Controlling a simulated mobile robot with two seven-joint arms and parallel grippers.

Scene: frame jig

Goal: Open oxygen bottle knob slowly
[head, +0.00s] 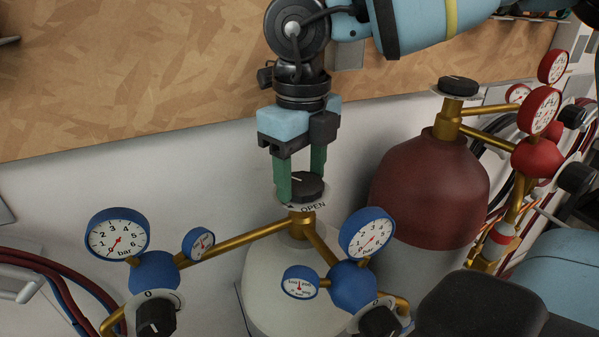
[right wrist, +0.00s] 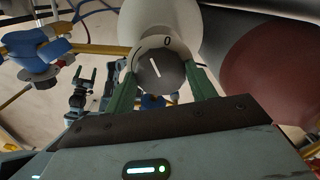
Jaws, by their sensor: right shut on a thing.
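The oxygen bottle knob (head: 303,187) is black and round and tops the brass valve of the white bottle (head: 270,285). A small dark two-pronged shape in that view looks like my left gripper (right wrist: 85,78), prongs apart and empty.
Blue regulators with gauges (head: 350,285) (head: 153,272) flank the valve on brass pipes. A dark red bottle (head: 432,185) with its own black knob (head: 459,86) and red gauges (head: 543,110) stands close on the right. A wood panel (head: 130,75) covers the wall behind.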

